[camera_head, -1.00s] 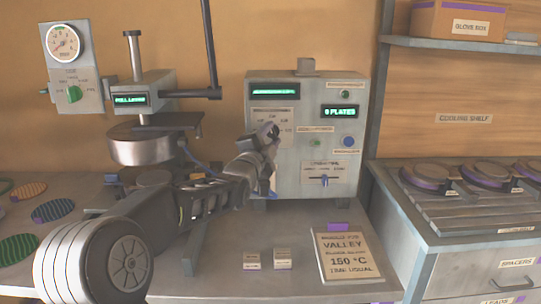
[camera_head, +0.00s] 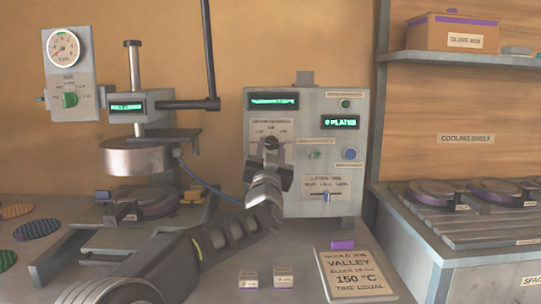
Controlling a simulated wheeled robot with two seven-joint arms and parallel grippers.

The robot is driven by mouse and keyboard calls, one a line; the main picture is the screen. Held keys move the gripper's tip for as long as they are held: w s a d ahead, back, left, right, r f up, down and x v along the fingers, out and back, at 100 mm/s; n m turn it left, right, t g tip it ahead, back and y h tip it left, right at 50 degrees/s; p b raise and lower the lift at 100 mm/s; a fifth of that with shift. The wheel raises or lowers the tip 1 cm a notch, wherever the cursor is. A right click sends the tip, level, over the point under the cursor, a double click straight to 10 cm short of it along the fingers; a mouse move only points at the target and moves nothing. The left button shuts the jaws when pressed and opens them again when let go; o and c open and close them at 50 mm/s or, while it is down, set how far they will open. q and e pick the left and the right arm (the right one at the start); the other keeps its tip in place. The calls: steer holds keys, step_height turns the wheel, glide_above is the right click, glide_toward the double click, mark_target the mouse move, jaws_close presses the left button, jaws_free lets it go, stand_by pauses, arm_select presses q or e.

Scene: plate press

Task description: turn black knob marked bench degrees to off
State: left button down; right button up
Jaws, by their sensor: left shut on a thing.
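The black knob (camera_head: 271,143) sits on the left part of the grey control box, in the middle of a pale dial plate (camera_head: 263,127) whose small lettering I cannot read. My left gripper (camera_head: 270,156) reaches up from below, with its two fingers around the knob. It is shut on the knob. The fingers and wrist hide the lower part of the dial plate and some of the box below it. My right gripper is not in view.
The control box (camera_head: 308,205) also bears a green button (camera_head: 346,104), a blue button (camera_head: 350,154), a lower slider (camera_head: 326,196) and lit displays. The press (camera_head: 138,157) stands to the left. A job card (camera_head: 358,274) and two small blocks lie on the bench in front.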

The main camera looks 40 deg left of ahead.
arm_select(q)
steer(key=shift+w+d+f+n+g+y, duration=0.1)
steer(key=shift+n+g+y, duration=0.3)
steer(key=shift+n, duration=0.6)
steer(key=shift+n+g+y, duration=0.3)
steer(key=shift+n+y, duration=0.2)
steer(key=shift+n, duration=0.8)
steer(key=c, duration=0.9)
jaws_free()
steer(key=shift+b+v, duration=0.3)
steer(key=shift+v, duration=3.6)
